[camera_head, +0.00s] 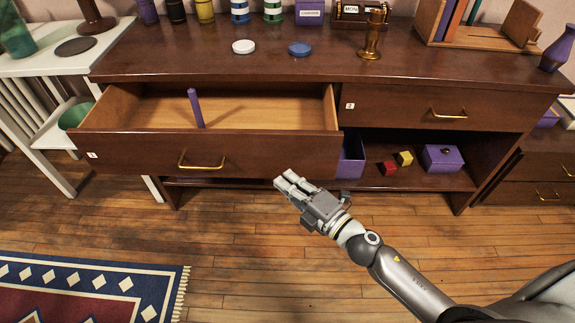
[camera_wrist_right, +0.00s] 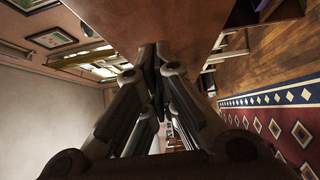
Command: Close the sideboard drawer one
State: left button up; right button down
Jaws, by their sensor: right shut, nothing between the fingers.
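The sideboard (camera_head: 440,80) is dark brown wood. Its drawer one (camera_head: 130,150), at the left and marked with a small label, is pulled open. It has a brass handle (camera_head: 202,166) on its front, and a purple stick-like object (camera_head: 196,108) stands inside. My right gripper (camera_head: 283,180) is shut and empty, just in front of the lower right part of the drawer front. I cannot tell whether it touches the front. In the right wrist view the closed fingers (camera_wrist_right: 158,75) point at a brown wooden surface (camera_wrist_right: 150,22). My left gripper is not in view.
Drawer two (camera_head: 390,108), at the right, is closed. The open shelf below holds a purple box (camera_head: 443,158), a red cube (camera_head: 389,169) and a yellow cube (camera_head: 405,158). A white side table (camera_head: 50,66) stands close at the left. A patterned rug (camera_head: 90,290) lies on the floor.

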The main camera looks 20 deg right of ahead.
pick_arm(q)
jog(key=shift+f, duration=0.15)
pick_arm(e)
jog(key=shift+w+d, duration=0.25)
jog(key=shift+w, duration=0.85)
jog(key=shift+w+d, duration=0.2)
jog(key=shift+w, duration=0.9)
jog(key=shift+w, duration=0.15)
